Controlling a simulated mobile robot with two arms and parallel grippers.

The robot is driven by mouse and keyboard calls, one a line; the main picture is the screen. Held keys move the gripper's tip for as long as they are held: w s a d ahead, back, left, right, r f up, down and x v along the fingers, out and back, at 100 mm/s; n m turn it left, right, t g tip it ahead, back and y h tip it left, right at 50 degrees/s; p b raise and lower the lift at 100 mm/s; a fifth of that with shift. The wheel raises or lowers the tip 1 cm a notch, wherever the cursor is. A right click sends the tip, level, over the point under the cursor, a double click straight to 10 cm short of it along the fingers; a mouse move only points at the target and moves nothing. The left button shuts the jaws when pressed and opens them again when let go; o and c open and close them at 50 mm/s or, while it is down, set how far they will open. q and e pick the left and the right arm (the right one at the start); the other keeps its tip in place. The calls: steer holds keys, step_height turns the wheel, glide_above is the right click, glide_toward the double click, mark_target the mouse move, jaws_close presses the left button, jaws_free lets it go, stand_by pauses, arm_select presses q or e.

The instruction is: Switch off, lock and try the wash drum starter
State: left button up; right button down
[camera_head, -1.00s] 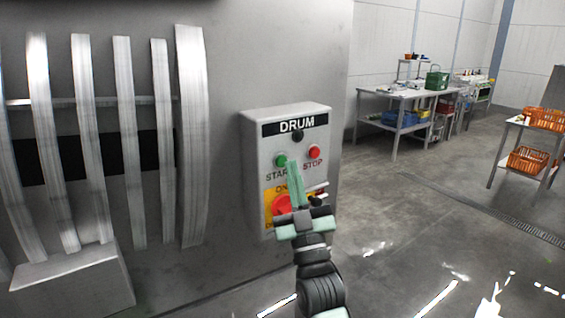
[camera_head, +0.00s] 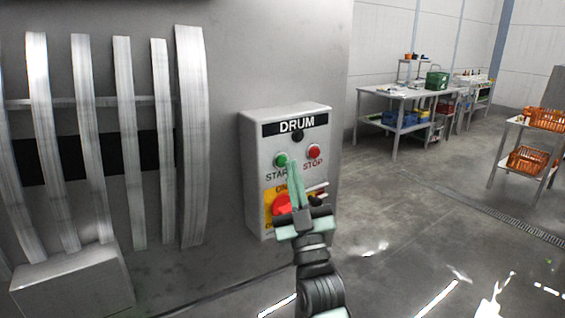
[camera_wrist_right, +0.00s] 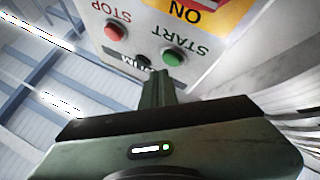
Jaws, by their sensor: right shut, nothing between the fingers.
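The grey starter box (camera_head: 254,170), marked DRUM, is fixed to the steel wall. It bears a green START button (camera_head: 281,160), a red STOP button (camera_head: 314,151) and a dark round fitting (camera_head: 297,136). Below, a red rotary switch (camera_head: 281,205) sits on a yellow plate marked ON; my gripper partly covers it and its setting is unclear. My right gripper (camera_head: 294,165) is shut and empty, its tips in front of the box just below and right of START. The wrist view shows the tips (camera_wrist_right: 157,75) near the green button (camera_wrist_right: 173,57); contact cannot be told. My left gripper is not in view.
Curved metal slats (camera_head: 190,140) stand on the left above a steel block (camera_head: 75,280). Open wet floor (camera_head: 420,210) lies to the right. Work tables (camera_head: 393,95) stand at the back, and a stand with orange crates (camera_head: 527,160) is at far right.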

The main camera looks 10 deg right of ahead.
steer(key=shift+w, duration=0.1)
steer(key=shift+w+a, duration=0.15)
steer(key=shift+w, duration=0.15)
steer(key=shift+w+a, duration=0.15)
steer(key=shift+w, duration=0.25)
stand_by(0.9)
steer(key=shift+s+d, duration=0.3)
steer(key=shift+s, duration=0.5)
steer(key=s, duration=0.1)
steer(key=s+d+p, duration=0.1)
steer(key=s, duration=0.1)
steer(key=s+p, duration=0.1)
steer(key=shift+s+d, duration=0.35)
